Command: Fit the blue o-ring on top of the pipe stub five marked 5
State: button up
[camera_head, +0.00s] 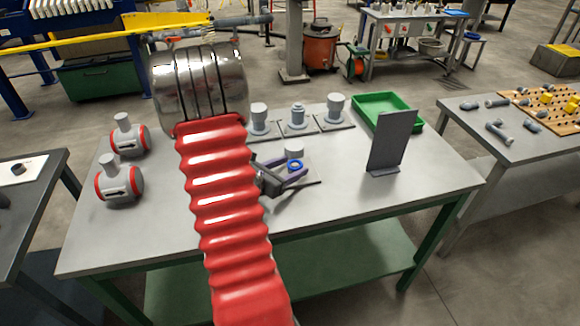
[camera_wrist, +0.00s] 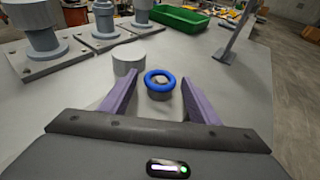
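The blue o-ring (camera_wrist: 160,75) sits flat on a short grey round piece (camera_wrist: 160,95) on the table. It also shows in the head view (camera_head: 295,165). My gripper (camera_wrist: 160,84) is open, with its purple fingers on either side of the ring and a visible gap on each side. In the head view my gripper (camera_head: 288,174) is low over the table, partly hidden by my red arm sleeve. A wider plain grey cylinder (camera_wrist: 128,63) stands just behind and left of the ring. Several flanged grey stubs on plates stand farther back, including one (camera_head: 298,117). I cannot read a 5 anywhere.
A green tray (camera_head: 388,107) lies at the back right, and an upright grey plate (camera_head: 390,140) stands right of my gripper. Two red-banded grey fittings (camera_head: 128,137) (camera_head: 119,182) stand at the left. The table's front right is clear.

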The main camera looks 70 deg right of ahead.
jog(key=shift+a, duration=0.15)
jog(key=v, duration=1.3)
jog(key=shift+w+a+r, duration=0.15)
jog(key=shift+w+a, duration=0.05)
jog(key=shift+a, duration=0.05)
dwell(0.7)
jog(key=shift+a+r+m, duration=0.3)
jog(key=shift+a+r, duration=0.05)
jog(key=shift+a, duration=0.05)
jog(key=w+a+r+m+t+y, duration=0.3)
jog(key=a+r+m+t+y, duration=0.1)
jog(key=a, duration=0.9)
jog(key=w+a+r+m+t+y, duration=0.3)
jog(key=a+r+m+t+y, duration=0.1)
jog(key=a, duration=1)
jog(key=w+a+r+m+t+y, duration=0.3)
jog(key=a+r+m+t+y, duration=0.1)
jog(key=a, duration=1)
jog(key=shift+w+a+r+y, duration=0.25)
jog(key=shift+w+r+y, duration=0.15)
jog(key=shift+r+y, duration=0.2)
jog(key=shift+o, duration=0.5)
